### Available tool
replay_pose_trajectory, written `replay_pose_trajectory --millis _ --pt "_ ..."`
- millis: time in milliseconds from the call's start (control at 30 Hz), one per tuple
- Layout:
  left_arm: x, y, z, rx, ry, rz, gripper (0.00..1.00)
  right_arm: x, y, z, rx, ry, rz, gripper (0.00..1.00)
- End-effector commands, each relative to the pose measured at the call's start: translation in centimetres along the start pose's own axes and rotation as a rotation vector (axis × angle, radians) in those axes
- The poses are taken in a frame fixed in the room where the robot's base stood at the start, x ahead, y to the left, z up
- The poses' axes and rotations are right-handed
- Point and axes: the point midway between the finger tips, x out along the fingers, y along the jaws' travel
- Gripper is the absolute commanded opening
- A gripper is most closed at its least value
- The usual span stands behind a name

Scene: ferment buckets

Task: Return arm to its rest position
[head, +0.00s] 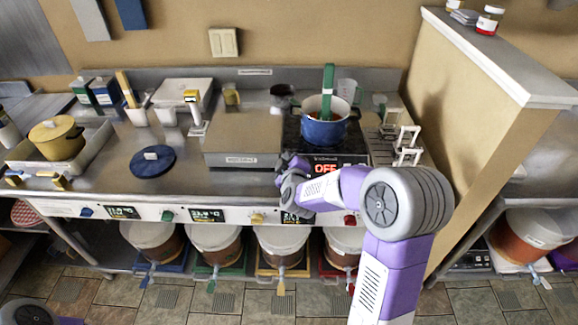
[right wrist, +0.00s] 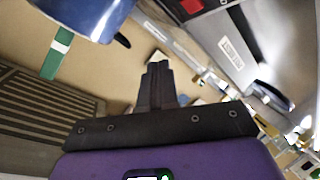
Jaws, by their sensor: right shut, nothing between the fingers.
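My right arm reaches in from the lower right of the head view. Its gripper (head: 291,160) is over the front of the counter, just left of the burner's OFF display. In the right wrist view the dark fingers (right wrist: 158,82) are closed together with nothing between them. The blue pot (head: 322,130) stands on the burner behind and to the right of the gripper, with a green-handled utensil (head: 328,80) upright in it. The pot also shows in the right wrist view (right wrist: 90,14), apart from the fingers. My left gripper is out of view.
A grey box (head: 242,135) sits left of the burner, and a rack (head: 400,150) stands right of it. A tan partition (head: 478,110) closes off the right side. A blue lid (head: 152,161) and yellow pot (head: 57,140) lie further left. Several buckets (head: 215,245) stand below the counter.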

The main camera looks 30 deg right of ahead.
Motion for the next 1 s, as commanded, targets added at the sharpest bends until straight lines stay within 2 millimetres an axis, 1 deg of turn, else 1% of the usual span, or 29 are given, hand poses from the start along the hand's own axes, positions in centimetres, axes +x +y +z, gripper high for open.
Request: replay_pose_trajectory --millis 367,433,467,567,600,667,700,767,800,867,900,967,1000 --pt "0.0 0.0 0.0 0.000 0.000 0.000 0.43 0.0 -0.1 0.0 0.001 0.000 -0.002 0.00" --pt "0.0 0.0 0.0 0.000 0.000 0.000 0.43 0.1 -0.8 0.2 0.010 -0.004 -0.020 0.00" --pt "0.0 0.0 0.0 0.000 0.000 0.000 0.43 0.1 -1.5 0.5 0.019 -0.007 -0.036 0.00" --pt "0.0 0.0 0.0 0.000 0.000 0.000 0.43 0.1 -5.5 1.8 0.077 -0.033 -0.133 0.00" --pt "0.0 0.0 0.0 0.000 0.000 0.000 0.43 -0.1 -7.8 2.6 0.112 -0.051 -0.189 0.00" --pt "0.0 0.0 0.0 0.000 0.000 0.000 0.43 -0.7 -11.9 4.0 0.177 -0.091 -0.286 0.00" --pt "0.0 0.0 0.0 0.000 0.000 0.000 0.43 -1.4 -14.6 5.2 0.225 -0.127 -0.354 0.00" --pt "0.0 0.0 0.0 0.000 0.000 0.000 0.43 -2.7 -18.6 6.9 0.299 -0.191 -0.453 0.00" --pt "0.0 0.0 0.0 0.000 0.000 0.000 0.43 -3.8 -21.2 8.0 0.347 -0.238 -0.516 0.00" --pt "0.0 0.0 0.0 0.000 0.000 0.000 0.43 -5.8 -24.9 9.8 0.421 -0.322 -0.607 0.00" --pt "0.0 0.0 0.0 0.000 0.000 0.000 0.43 -7.3 -27.2 10.9 0.469 -0.385 -0.664 0.00" --pt "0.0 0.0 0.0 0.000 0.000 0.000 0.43 -10.0 -30.4 12.7 0.541 -0.490 -0.747 0.00" --pt "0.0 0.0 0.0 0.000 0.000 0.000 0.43 -11.9 -32.4 13.8 0.588 -0.565 -0.795 0.00"
